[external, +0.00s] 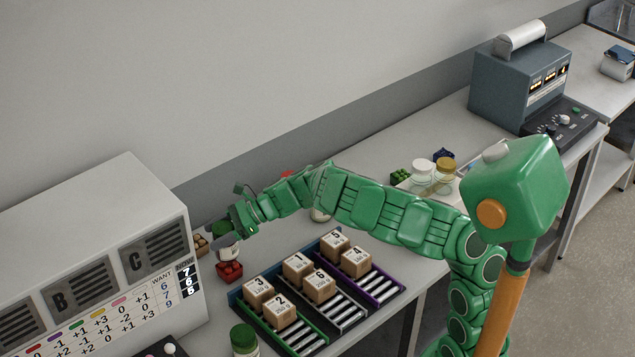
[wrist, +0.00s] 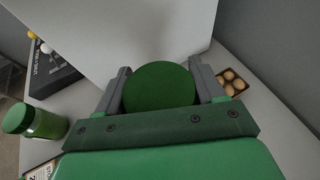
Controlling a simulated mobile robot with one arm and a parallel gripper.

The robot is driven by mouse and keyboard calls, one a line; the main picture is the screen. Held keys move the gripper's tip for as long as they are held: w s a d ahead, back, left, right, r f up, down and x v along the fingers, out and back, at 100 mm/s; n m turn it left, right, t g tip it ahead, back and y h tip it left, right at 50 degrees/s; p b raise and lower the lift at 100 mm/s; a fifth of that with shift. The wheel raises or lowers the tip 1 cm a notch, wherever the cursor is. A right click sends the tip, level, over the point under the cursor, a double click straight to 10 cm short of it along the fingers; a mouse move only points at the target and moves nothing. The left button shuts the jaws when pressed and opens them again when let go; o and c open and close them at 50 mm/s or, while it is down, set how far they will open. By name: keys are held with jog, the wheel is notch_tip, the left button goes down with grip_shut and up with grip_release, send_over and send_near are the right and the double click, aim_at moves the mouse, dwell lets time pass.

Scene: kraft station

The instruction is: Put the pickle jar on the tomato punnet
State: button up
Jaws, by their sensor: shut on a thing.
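The pickle jar (external: 228,252), with a pale label and a green lid, is held in my gripper (external: 224,234) at the left of the external view. In the wrist view its round green lid (wrist: 159,88) sits between the two grey fingers of my gripper (wrist: 161,85). The tomato punnet (external: 230,272), small and red, is directly below the jar in the external view. I cannot tell whether the jar touches it. The punnet is hidden in the wrist view.
Another green-lidded jar (external: 243,340) stands at the front; it also shows in the wrist view (wrist: 36,122). A brown egg box (wrist: 231,83) is close to the held jar. A large white cabinet (external: 110,240) stands left. Trays with numbered boxes (external: 298,267) lie to the right.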

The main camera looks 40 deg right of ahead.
jog(key=shift+f, duration=1.5)
jog(key=shift+f, duration=0.1)
jog(key=o, duration=1.4)
jog(key=shift+o, duration=0.2)
jog(key=v, duration=1.2)
jog(key=shift+r, duration=0.2)
